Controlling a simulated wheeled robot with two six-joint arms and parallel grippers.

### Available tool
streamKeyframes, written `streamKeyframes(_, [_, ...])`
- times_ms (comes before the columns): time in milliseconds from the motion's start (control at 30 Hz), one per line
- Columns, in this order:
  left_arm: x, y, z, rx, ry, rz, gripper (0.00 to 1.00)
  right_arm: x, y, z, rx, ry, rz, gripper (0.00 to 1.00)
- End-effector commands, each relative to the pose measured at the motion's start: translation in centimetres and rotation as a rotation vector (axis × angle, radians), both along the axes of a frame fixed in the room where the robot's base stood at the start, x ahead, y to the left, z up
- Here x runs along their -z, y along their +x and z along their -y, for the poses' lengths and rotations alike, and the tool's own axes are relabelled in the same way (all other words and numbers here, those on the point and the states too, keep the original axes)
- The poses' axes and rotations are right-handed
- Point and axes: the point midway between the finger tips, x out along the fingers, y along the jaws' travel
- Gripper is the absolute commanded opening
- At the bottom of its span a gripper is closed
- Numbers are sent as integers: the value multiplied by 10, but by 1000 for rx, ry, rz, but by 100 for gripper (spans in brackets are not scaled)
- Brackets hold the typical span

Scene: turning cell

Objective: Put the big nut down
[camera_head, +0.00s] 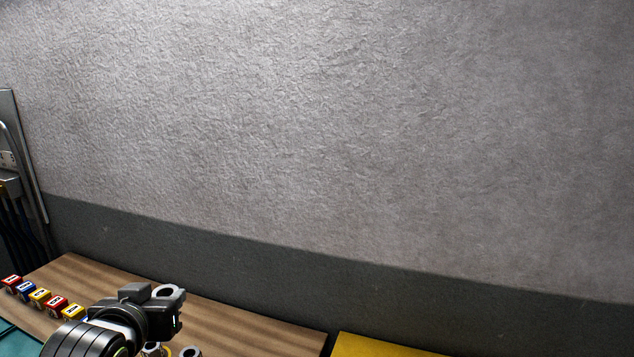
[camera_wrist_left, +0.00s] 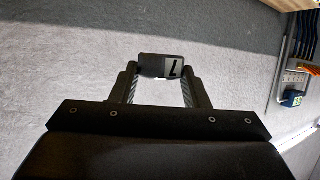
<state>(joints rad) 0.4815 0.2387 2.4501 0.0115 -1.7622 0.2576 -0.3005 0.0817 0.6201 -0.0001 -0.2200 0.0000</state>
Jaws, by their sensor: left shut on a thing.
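My left gripper (camera_head: 170,303) is above the wooden bench top (camera_head: 235,325) at the lower left of the head view. It is shut on the big nut (camera_head: 179,291), a grey ring with a hole, held clear of the bench. In the left wrist view the held nut (camera_wrist_left: 150,66) is a dark block with a mark on one side, between the two fingers of my left gripper (camera_wrist_left: 162,75). Smaller grey nuts (camera_head: 190,351) stand at the bottom edge of the head view, partly cut off. My right gripper is not in view.
Several coloured blocks with labels (camera_head: 40,297) stand in a row on the bench's left part. A yellow surface (camera_head: 375,347) lies right of the bench, past a dark gap. A wall (camera_head: 350,150) rises behind. The bench right of the gripper looks clear.

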Motion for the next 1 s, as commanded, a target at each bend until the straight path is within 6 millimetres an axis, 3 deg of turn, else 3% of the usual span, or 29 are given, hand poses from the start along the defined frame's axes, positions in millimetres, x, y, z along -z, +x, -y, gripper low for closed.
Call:
streamKeyframes(100, [4,-1,23,37,-10,1,13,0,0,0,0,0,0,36])
streamKeyframes(333, [8,-3,58,90,-7,1,13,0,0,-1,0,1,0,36])
streamKeyframes(400, [26,-3,54,84,2,2,13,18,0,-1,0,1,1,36])
streamKeyframes(500, [32,-3,54,84,1,2,13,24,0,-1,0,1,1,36])
streamKeyframes(1000, [41,2,55,98,8,-3,13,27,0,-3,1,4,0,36])
